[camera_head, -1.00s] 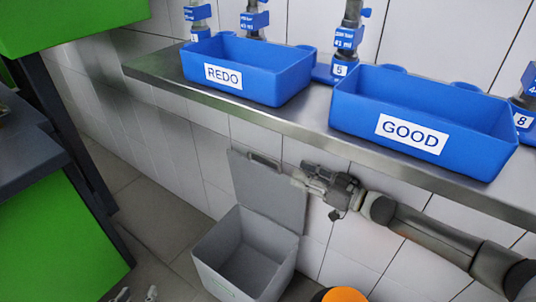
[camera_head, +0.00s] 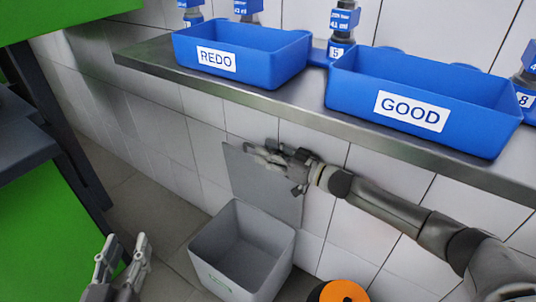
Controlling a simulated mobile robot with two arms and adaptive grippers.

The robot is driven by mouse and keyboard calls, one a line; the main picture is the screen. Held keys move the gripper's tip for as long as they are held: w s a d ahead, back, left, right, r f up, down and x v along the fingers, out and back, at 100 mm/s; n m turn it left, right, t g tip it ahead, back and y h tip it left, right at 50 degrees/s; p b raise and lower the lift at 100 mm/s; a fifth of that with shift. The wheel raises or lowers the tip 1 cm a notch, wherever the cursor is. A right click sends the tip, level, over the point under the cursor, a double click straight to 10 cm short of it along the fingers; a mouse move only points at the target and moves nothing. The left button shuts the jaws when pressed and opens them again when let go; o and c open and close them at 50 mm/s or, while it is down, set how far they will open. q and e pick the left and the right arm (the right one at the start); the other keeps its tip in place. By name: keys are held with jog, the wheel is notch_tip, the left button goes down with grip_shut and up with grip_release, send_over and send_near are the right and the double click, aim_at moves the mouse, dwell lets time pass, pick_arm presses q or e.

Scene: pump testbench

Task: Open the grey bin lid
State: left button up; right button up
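The grey bin (camera_head: 240,255) stands on the floor against the tiled wall, below the shelf. Its mouth is uncovered and the inside looks empty. The grey lid (camera_head: 255,188) stands upright behind the opening, near the wall. My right gripper (camera_head: 261,152) is in front of the lid's upper edge, and its fingers overlap the place of the lid's handle. Whether they touch or grip the lid is unclear. My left gripper (camera_head: 122,242) is at the lower left, away from the bin, with its fingers apart and nothing between them.
A steel shelf (camera_head: 290,116) above the bin holds a blue REDO tray (camera_head: 268,62) and a blue GOOD tray (camera_head: 470,120). An orange and black round object (camera_head: 343,291) is right of the bin. A green and dark structure (camera_head: 40,220) stands at the left.

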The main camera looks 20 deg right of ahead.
pick_arm(q)
jog(key=shift+r, duration=0.15)
pick_arm(e)
jog(key=shift+w, duration=0.1)
grip_shut()
jog(key=shift+a, duration=0.15)
pick_arm(q)
jog(key=s+a+f+g+y+p, duration=0.2)
jog(key=s+f+g, duration=0.6)
jog(key=f, duration=0.4)
jog(key=shift+s+a+f+g+y+p, duration=0.35)
jog(key=shift+a+p, duration=0.35)
jog(key=shift+a, duration=0.4)
pick_arm(e)
jog(key=s+a+f+n, duration=0.1)
jog(key=s+a+f, duration=0.1)
jog(key=s+a, duration=0.2)
jog(key=shift+s+a, duration=0.4)
jog(key=shift+a, duration=0.55)
pick_arm(q)
jog(key=shift+w, duration=0.1)
